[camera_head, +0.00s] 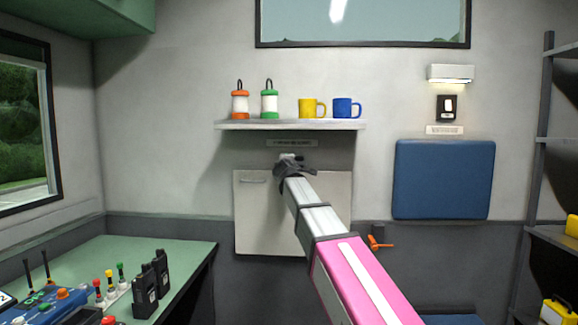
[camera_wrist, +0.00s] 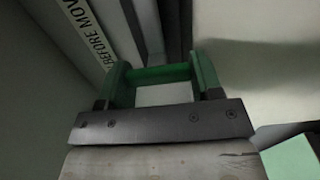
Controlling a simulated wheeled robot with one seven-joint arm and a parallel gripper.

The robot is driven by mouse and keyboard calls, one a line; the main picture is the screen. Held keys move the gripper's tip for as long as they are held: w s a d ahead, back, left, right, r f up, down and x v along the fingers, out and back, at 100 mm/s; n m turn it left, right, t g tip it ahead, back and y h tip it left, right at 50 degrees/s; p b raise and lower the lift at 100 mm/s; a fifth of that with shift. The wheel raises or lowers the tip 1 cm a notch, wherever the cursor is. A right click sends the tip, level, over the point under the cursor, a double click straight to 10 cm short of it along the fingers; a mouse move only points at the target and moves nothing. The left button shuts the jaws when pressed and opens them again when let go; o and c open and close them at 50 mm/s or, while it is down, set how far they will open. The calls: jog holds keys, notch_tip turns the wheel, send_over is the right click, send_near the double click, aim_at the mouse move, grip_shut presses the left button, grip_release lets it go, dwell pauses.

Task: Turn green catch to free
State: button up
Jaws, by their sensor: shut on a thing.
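A green part that I take for the green catch (camera_wrist: 158,74) shows in the wrist view. It is a crossbar between two upright green sides, directly in front of my gripper's grey screwed plate. Which green pieces belong to my fingers I cannot tell. In the head view my gripper (camera_head: 290,164) reaches the wall at the top edge of a pale folded panel (camera_head: 260,222), below the shelf. It is shut on the catch, which the gripper hides there. The catch's angle is hard to read.
A label (camera_head: 292,143) sits just above the gripper; its lettering (camera_wrist: 88,25) shows in the wrist view. A shelf (camera_head: 230,125) with two lanterns and two mugs is overhead. A green desk (camera_head: 180,252) with radios stands left. An orange-handled lever (camera_head: 378,241) is at right.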

dwell(0.4)
jog(key=o, duration=0.9)
jog(key=shift+s, duration=0.1)
jog(key=s, duration=1)
jog(key=shift+s+a, duration=0.2)
jog(key=shift+s, duration=0.15)
